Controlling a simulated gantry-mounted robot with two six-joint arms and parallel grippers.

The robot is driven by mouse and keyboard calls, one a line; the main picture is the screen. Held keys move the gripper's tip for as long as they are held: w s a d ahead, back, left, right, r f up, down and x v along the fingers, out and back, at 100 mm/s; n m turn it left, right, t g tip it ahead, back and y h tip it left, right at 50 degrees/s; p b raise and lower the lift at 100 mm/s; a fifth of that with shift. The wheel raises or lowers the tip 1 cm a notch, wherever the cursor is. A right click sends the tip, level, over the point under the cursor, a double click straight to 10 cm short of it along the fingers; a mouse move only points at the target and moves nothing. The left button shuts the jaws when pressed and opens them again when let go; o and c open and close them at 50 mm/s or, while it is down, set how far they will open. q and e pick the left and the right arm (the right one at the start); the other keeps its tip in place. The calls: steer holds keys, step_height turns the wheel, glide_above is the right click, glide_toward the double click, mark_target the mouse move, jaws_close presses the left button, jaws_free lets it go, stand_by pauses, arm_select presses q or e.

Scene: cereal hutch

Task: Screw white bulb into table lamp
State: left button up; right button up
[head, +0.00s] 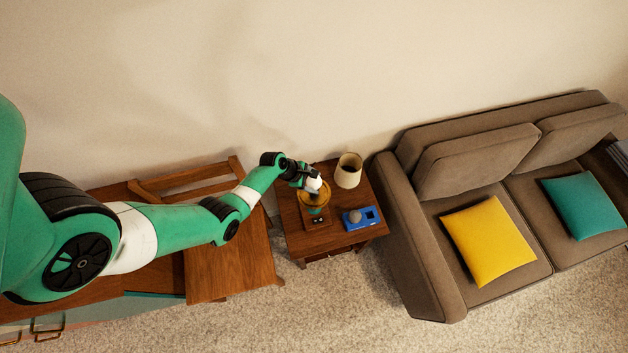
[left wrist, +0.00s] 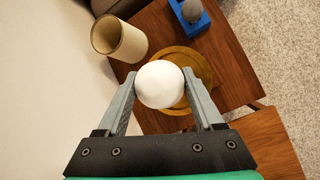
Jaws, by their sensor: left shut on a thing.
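My left gripper (head: 308,183) is shut on the white bulb (left wrist: 160,84), which sits between its two fingertips in the left wrist view. The bulb also shows as a white shape at the gripper in the head view (head: 314,185). Bulb and gripper are over the round golden-brown table lamp base (head: 314,207), which stands on the small wooden side table (head: 296,238). In the left wrist view the lamp base (left wrist: 207,70) shows behind the bulb. The bulb hides the socket, so I cannot tell whether they touch. My right gripper is out of view.
A cream lampshade (head: 348,172) stands at the side table's back right. A blue holder (head: 353,222) with a grey bulb (head: 354,215) is at its front right. A brown sofa (head: 410,245) is close on the right, a wooden chair (head: 225,268) on the left, and the wall behind.

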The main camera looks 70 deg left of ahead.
arm_select(q)
steer(key=shift+r, duration=0.1)
steer(key=shift+r+m+h+p, duration=0.1)
steer(key=shift+m+h+p, duration=0.2)
steer(key=shift+m+p, duration=0.3)
steer(key=shift+m+h, duration=0.3)
steer(key=shift+m, duration=0.1)
steer(key=shift+m+g+h, duration=0.3)
steer(key=shift+m+h, duration=0.2)
steer(key=shift+m, duration=0.5)
steer(key=o, duration=1.4)
steer(key=p+v, duration=1.1)
steer(key=p, duration=0.1)
steer(key=shift+s+r, duration=0.1)
steer(key=shift+s, duration=0.15)
